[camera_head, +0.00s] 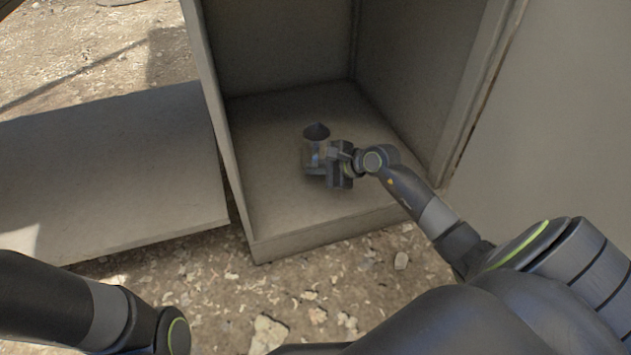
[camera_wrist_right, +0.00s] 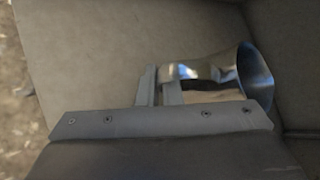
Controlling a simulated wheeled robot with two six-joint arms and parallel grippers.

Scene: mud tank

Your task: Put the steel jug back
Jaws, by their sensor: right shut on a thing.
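The steel jug (camera_head: 314,146) is inside the open, box-like compartment (camera_head: 262,215), above or on its floor. It looks upright in the head view; I cannot tell whether its base touches the floor. My right gripper (camera_head: 332,160) comes in from the right and is shut on the jug's side. In the right wrist view the shiny jug (camera_wrist_right: 215,72) has its open mouth to the right, and the right gripper's fingers (camera_wrist_right: 160,88) are at its near end. My left gripper is not in view; only part of the left arm shows at lower left.
The compartment has a left wall (camera_head: 215,95), a back and a right wall close around my right arm. A flat panel (camera_head: 110,165) lies to its left. Stony ground (camera_head: 310,300) is in front. The compartment floor around the jug is clear.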

